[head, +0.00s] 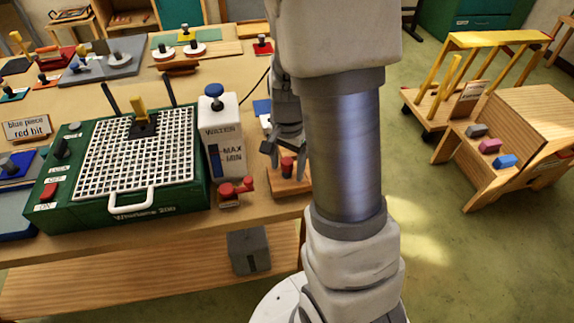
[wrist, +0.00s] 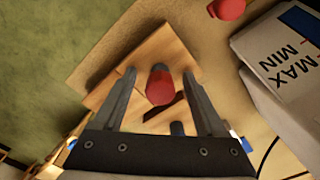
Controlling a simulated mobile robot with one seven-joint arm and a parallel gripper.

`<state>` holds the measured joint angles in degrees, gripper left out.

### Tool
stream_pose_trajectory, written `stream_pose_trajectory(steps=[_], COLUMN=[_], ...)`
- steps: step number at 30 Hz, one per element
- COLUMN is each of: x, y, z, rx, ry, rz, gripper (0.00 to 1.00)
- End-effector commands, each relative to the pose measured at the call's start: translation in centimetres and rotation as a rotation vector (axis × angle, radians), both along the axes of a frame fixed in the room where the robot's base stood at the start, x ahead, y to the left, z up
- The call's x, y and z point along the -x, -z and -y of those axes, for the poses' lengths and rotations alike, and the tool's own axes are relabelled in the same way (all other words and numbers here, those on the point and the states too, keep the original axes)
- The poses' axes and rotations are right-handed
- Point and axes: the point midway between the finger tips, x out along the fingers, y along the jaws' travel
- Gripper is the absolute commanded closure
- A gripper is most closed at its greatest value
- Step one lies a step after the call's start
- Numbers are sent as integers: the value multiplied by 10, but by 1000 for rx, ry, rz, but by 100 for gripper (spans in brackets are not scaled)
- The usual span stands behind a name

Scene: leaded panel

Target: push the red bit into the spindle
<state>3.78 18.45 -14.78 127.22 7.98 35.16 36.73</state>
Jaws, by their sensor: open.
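The red bit (head: 287,165) stands upright in a wooden block (head: 290,186) at the right edge of the table. In the wrist view the red bit (wrist: 160,86) shows between the two spread fingers of my gripper (wrist: 160,76), above the wooden block (wrist: 125,82). My gripper (head: 276,147) is open, and I cannot tell whether either finger touches the bit. A green machine (head: 120,208) with a white grid top carries a black block with a yellow piece (head: 140,117). I cannot make out for certain which part is the spindle.
A white water tank (head: 222,140) with a blue knob stands left of the wooden block. A red-handled part (head: 236,190) lies in front of it. A sign (head: 27,128) reads "blue piece red bit". Several coloured boards sit at the back. A wooden cart (head: 510,130) stands at the right.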

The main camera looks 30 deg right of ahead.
Motion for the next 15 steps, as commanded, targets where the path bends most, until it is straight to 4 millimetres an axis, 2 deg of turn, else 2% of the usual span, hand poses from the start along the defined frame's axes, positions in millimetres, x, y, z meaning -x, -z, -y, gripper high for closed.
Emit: stream_pose_trajectory(steps=[7, 15], x=[0, 0], y=[0, 0], z=[0, 0], rx=[0, 0], ry=[0, -1], rz=[0, 0], gripper=[28, 77])
